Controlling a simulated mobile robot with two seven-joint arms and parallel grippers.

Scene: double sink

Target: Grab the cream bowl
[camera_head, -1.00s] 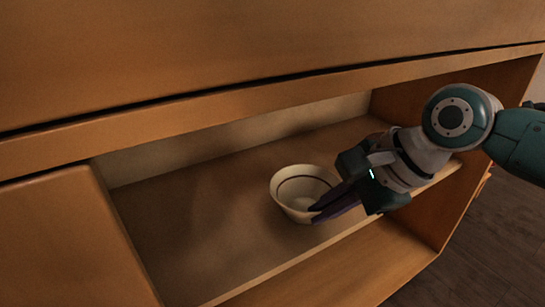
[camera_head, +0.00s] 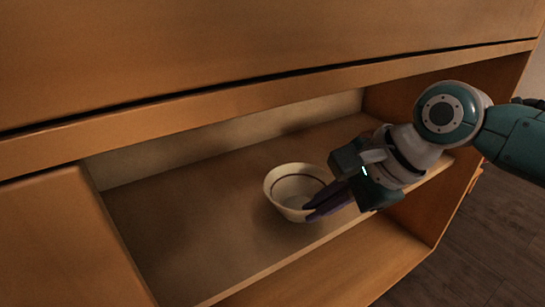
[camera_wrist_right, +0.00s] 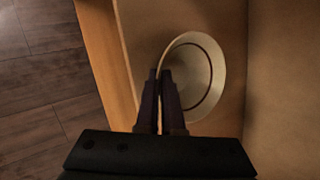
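The cream bowl (camera_head: 283,190), with a dark line around its inside, stands on the cabinet shelf near the front edge. It also shows in the right wrist view (camera_wrist_right: 208,62), at upper right of centre. My right gripper (camera_head: 306,212) reaches in from the right, its dark fingers at the bowl's near rim. In the right wrist view the fingers (camera_wrist_right: 159,72) are nearly together, one on each side of the rim, so the gripper looks shut on the bowl's wall. The fingers hide that part of the rim. My left gripper is not in view.
The wooden shelf (camera_head: 180,225) is bare to the left of the bowl. A cabinet panel (camera_head: 45,245) closes the left side, and a wooden board (camera_head: 250,105) runs above the opening. Dark floor (camera_head: 480,250) lies at lower right.

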